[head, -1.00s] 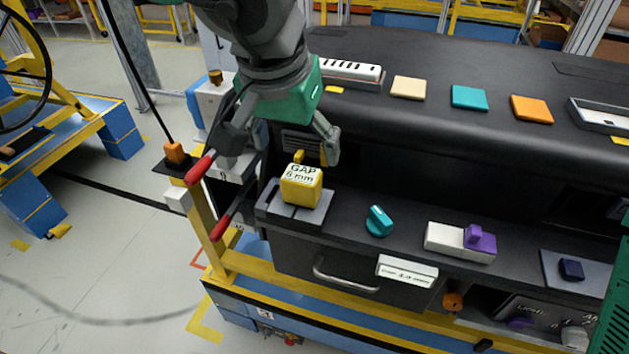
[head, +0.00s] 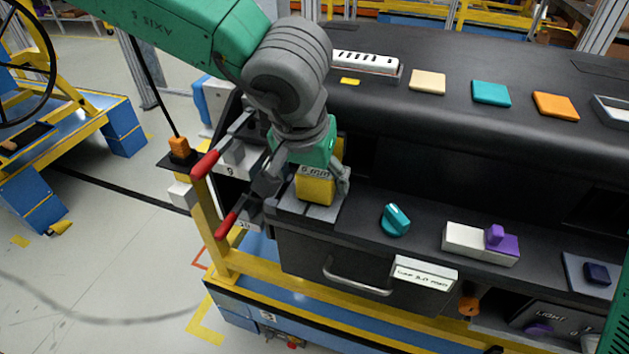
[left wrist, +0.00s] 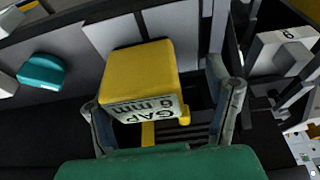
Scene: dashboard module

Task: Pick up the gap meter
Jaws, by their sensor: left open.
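The gap meter (head: 315,188) is a yellow block with a white label. It sits on a grey plate (head: 325,212) at the left end of the dashboard's ledge. In the left wrist view the gap meter (left wrist: 140,75) shows its label reading "GAP 6 mm" upside down. My left gripper (head: 308,190) is down over the block from above. Its two fingers are spread, one on each side of the block, with gaps visible in the left wrist view (left wrist: 160,115). My right gripper is not in view.
A teal knob (head: 396,220) and a white block with a purple slider (head: 480,243) stand to the right on the ledge. Red-tipped levers (head: 205,164) stand close to the gripper's left. A drawer handle (head: 357,279) is below. The dashboard's raised top (head: 450,125) rises behind.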

